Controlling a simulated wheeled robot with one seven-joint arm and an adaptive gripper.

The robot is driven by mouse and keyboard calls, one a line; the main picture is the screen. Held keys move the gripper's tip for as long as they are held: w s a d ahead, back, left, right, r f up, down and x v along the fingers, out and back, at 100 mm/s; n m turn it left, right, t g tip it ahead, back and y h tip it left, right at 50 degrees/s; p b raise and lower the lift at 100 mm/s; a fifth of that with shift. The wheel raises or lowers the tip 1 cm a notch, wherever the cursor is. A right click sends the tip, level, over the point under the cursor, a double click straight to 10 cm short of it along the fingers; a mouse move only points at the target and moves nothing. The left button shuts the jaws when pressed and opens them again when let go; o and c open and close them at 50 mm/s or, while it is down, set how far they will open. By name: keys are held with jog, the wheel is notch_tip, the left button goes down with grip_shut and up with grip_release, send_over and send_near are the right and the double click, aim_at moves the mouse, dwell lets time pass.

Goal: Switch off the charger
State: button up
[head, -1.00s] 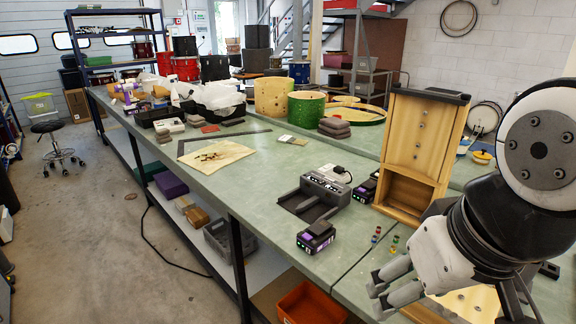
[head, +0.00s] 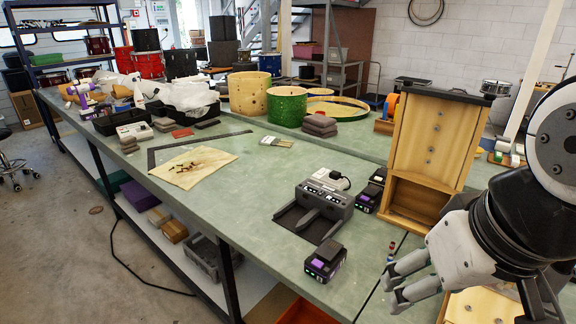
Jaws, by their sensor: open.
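The charger (head: 323,199) is a dark grey dock on the green bench, with a row of small lights along its upper face and two arms reaching forward. No switch can be made out at this size. A white plug-like block (head: 331,178) sits against its back. A black and purple battery (head: 325,261) lies on the bench in front of it, apart from it. My gripper (head: 390,286) is right of the battery and nearer the camera, over the bench. Its fingers are apart and nothing is between them.
A tall wooden cabinet (head: 433,139) stands behind my arm. A stained cloth (head: 196,166), a green drum (head: 287,106) and grey pads (head: 319,125) lie farther back. The bench (head: 255,195) left of the charger is clear.

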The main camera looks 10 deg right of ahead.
jog(key=shift+w, duration=0.1)
jog(key=c, duration=0.6)
jog(key=shift+w+r, duration=0.1)
jog(key=shift+w, duration=0.15)
jog(key=c, duration=0.5)
jog(key=w+n, duration=0.1)
jog(key=w, duration=0.3)
jog(key=w+a+r+n, duration=0.1)
jog(key=w, duration=0.3)
jog(key=w+n, duration=0.1)
jog(key=w, duration=0.3)
jog(key=shift+w+a+r+g+b, duration=0.2)
jog(key=shift+a+r+g+b, duration=0.05)
jog(key=shift+g+b, duration=0.15)
grip_shut()
jog(key=w+d+f+n+y+b, duration=0.15)
jog(key=w+f, duration=0.25)
jog(key=w, duration=0.9)
jog(key=w+f+n+y, duration=0.3)
jog(key=w+f, duration=0.1)
jog(key=w, duration=0.9)
jog(key=w+d+f+t+y, duration=0.2)
jog(key=w+d, duration=0.3)
jog(key=w, duration=0.4)
jog(key=shift+w+d+n+y, duration=0.2)
jog(key=shift+d+n+y, duration=0.15)
jog(key=shift+n+y, duration=0.1)
jog(key=shift+f, duration=0.15)
